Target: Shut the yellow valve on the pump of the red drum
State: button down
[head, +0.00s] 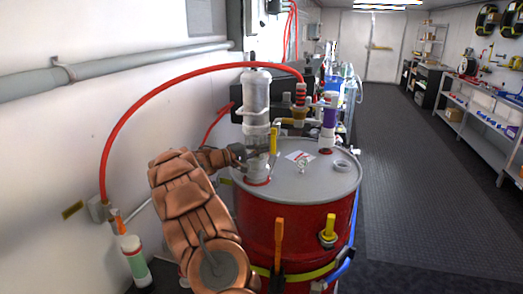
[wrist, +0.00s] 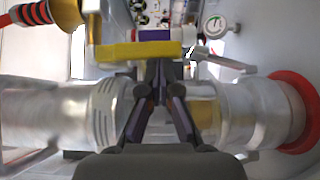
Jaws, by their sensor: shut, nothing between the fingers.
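The red drum (head: 265,225) stands in the middle of the head view with a grey lid. A pale, partly clear pump (head: 257,95) stands upright on the lid. Its yellow valve handle (head: 273,141) points upright, along the pump, on the pump's right side. In the wrist view the pump (wrist: 60,112) lies across the picture, and the yellow handle (wrist: 140,51) runs along it. My gripper (head: 240,153) is at the pump's left side. In the wrist view my gripper (wrist: 158,72) is shut and empty, its tips close below the handle; I cannot tell whether they touch.
A bottle (head: 134,258) stands at lower left. The floor (head: 420,190) at right is clear.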

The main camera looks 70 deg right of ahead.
jog(key=shift+s+f+n+b, duration=0.2)
jog(key=shift+n+b, duration=0.1)
jog(key=shift+b, duration=0.1)
